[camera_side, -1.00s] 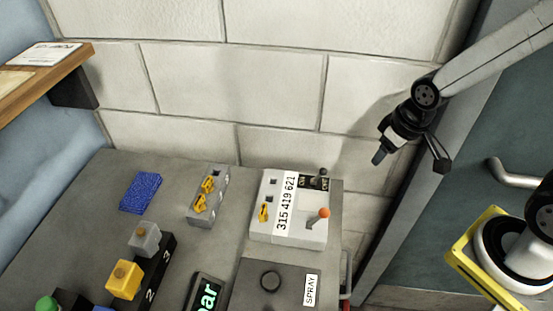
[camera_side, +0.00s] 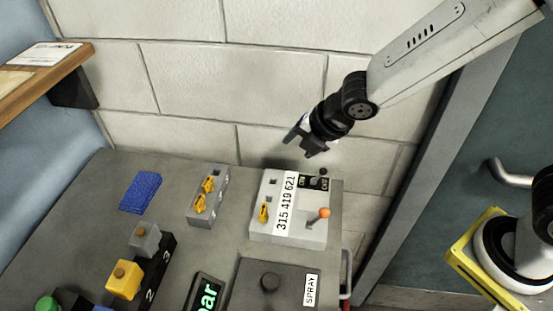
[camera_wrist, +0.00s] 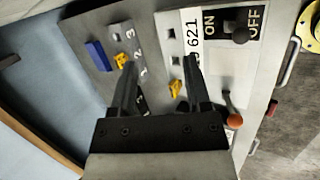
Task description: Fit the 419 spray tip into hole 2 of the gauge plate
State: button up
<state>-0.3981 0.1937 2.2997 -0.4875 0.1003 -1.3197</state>
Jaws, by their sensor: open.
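My gripper (camera_side: 297,143) is open and empty, above the back of the table; its two fingers show in the wrist view (camera_wrist: 160,68). Below it is a pale box (camera_side: 301,238) with a white 315 419 621 label. One yellow spray tip (camera_side: 264,212) sits in it, also in the wrist view (camera_wrist: 175,89); a dark square hole (camera_wrist: 173,33) beside 621 is empty. Which number the tip belongs to I cannot tell. The grey plate (camera_side: 221,198), apparently the gauge plate, holds two yellow tips (camera_side: 207,184); its far hole is empty. A finger covers part of it in the wrist view.
A black ON/OFF switch (camera_wrist: 240,32) and an orange-knobbed lever (camera_side: 324,213) stand up from the pale box. A blue pad (camera_side: 141,192) lies left. A dark SPRAY box (camera_side: 269,282) and button blocks (camera_side: 125,280) stand nearer. A wall (camera_side: 180,70) rises behind the table.

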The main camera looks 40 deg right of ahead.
aim_at(209, 183)
jog(key=w+a+f+n+y, duration=0.1)
jog(key=w+a+n+y, duration=0.1)
jog(key=a+n, duration=1)
jog(key=w+n, duration=0.1)
jog(key=n, duration=0.5)
jog(key=shift+w+a+y, duration=0.35)
jog(key=shift+a+y, duration=0.05)
jog(key=shift+f, duration=0.2)
jog(key=shift+w+x, duration=0.1)
jog(key=shift+x, duration=2.35)
jog(key=shift+w+x, duration=0.15)
jog(key=shift+x, duration=2.3)
jog(key=shift+r, duration=0.15)
grip_shut()
